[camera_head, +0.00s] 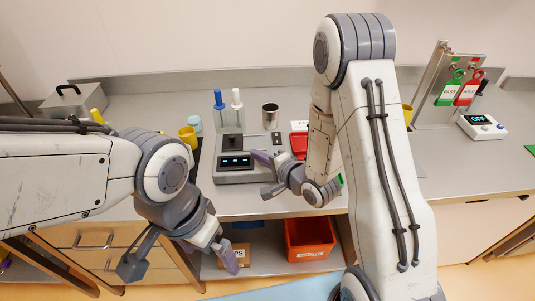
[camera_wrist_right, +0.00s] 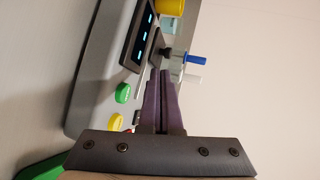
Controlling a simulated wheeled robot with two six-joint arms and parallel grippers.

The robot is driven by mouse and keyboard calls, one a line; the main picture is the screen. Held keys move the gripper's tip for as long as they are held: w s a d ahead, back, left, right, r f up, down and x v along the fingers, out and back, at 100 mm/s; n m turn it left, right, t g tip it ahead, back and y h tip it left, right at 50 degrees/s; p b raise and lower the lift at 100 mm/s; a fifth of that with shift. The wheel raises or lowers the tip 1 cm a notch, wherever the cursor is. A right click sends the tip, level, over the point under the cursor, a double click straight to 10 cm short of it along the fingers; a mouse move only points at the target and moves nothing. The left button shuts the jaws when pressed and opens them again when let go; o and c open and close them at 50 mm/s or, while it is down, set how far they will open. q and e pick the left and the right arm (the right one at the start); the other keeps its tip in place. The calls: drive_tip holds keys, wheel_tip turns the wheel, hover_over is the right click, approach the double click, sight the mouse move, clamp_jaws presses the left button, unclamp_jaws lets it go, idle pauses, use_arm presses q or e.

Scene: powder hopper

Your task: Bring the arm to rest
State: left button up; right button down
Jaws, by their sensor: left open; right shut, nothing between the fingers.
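My left gripper (camera_head: 186,262) is open and empty, low in front of the counter at the left of the head view. My right arm reaches in from the right, and my right gripper (camera_head: 265,173) is in front of the grey machine with a lit display (camera_head: 236,162). In the right wrist view the right gripper's purple fingers (camera_wrist_right: 163,102) are together with nothing between them. The same machine (camera_wrist_right: 95,75) shows beside them there, with a green button (camera_wrist_right: 123,93) and a yellow button (camera_wrist_right: 116,122). My right arm hides part of the counter.
The counter (camera_head: 460,170) carries a steel cup (camera_head: 270,113), blue- and white-topped tools (camera_head: 227,98), yellow cups (camera_head: 188,136), a red tray (camera_head: 299,143), a tag stand (camera_head: 436,85) and a small device reading OFF (camera_head: 482,127). An orange bin (camera_head: 309,240) stands on the shelf below.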

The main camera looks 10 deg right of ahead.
drive_tip(key=shift+p+v, duration=1.95)
drive_tip(key=shift+p, duration=0.85)
